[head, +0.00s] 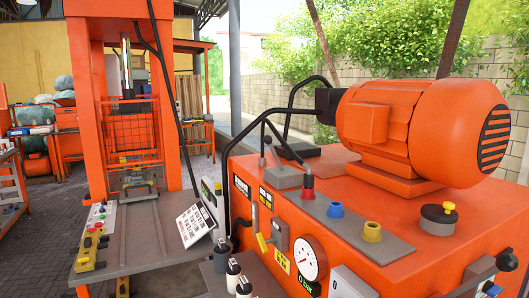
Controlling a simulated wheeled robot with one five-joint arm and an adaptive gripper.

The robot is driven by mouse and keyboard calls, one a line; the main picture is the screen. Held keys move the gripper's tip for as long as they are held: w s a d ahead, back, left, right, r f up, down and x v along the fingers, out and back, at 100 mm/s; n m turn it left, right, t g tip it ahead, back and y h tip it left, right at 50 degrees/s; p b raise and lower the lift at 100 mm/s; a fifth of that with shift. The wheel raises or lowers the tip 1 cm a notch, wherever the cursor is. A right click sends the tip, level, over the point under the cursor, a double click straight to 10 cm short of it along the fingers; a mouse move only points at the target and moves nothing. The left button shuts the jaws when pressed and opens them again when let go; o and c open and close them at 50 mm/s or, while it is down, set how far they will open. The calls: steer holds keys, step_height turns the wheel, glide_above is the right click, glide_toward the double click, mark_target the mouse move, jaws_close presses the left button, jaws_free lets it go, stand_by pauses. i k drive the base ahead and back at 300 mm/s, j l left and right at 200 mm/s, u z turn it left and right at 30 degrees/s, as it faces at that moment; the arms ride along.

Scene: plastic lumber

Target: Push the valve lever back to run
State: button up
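A grey valve block (282,178) sits on the orange power unit (325,225), with a thin dark upright lever (262,152) on it, partly among black hoses. A short yellow handle (262,243) projects from a grey fitting (281,236) on the unit's front face. I cannot tell which of the two is the valve lever or where its run position is. Nothing touches either lever, and the fingers' opening cannot be made out.
An orange motor (425,130) stands on the unit. Red (308,188), blue (336,210) and yellow (371,232) couplings sit in front of it. The gauge (308,258) is marked bar. An orange press frame (80,60) and grey bench (140,235) stand left.

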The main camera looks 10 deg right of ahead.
mark_target(267, 139)
steer(key=l, duration=0.2)
steer(key=i+j, duration=0.2)
steer(key=j, duration=0.2)
steer(key=i+j, duration=0.25)
steer(key=j, duration=0.2)
steer(key=i+j, duration=0.2)
steer(key=j, duration=0.2)
steer(key=i+j, duration=0.25)
steer(key=j, duration=0.15)
steer(key=i+j, duration=0.45)
steer(key=i, duration=0.2)
steer(key=i+j, duration=0.45)
steer(key=i, duration=0.15)
